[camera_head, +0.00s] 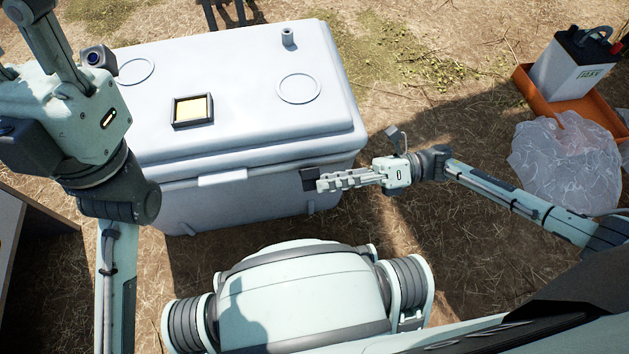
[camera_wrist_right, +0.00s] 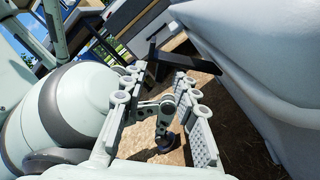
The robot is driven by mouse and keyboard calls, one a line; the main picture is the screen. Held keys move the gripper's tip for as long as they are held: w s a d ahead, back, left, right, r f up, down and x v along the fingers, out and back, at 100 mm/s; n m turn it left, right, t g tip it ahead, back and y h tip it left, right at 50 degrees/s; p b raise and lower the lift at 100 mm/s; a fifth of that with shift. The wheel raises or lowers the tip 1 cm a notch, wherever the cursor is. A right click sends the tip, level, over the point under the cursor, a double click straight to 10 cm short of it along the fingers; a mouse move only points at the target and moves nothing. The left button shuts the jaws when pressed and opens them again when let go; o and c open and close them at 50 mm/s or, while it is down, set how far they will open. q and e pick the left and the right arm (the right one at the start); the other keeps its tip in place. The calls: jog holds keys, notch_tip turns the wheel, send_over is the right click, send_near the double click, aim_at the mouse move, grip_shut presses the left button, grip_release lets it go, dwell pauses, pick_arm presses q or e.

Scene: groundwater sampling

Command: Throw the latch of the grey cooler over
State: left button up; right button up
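The grey cooler (camera_head: 250,100) stands shut in the head view, its front wall facing me. It also fills the right of the right wrist view (camera_wrist_right: 260,70). A dark piece (camera_head: 309,179), apparently the latch, sits at the right of its front wall. A dark bar (camera_wrist_right: 185,60) shows beyond the fingertips in the wrist view. My right gripper (camera_head: 322,182) is open, its fingers pointing left at the dark piece; I cannot tell whether they touch it. My left gripper (camera_head: 38,42) is raised at the upper left, its fingertips cut off by the frame edge.
A small framed yellow panel (camera_head: 193,110) and a short grey post (camera_head: 288,37) are on the lid. An orange tray (camera_head: 540,98) with a battery-like box (camera_head: 575,68) and a clear plastic bag (camera_head: 567,160) lie right. Dry ground is open between cooler and bag.

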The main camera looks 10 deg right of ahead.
jog(key=d, duration=0.8)
jog(key=shift+d, duration=0.25)
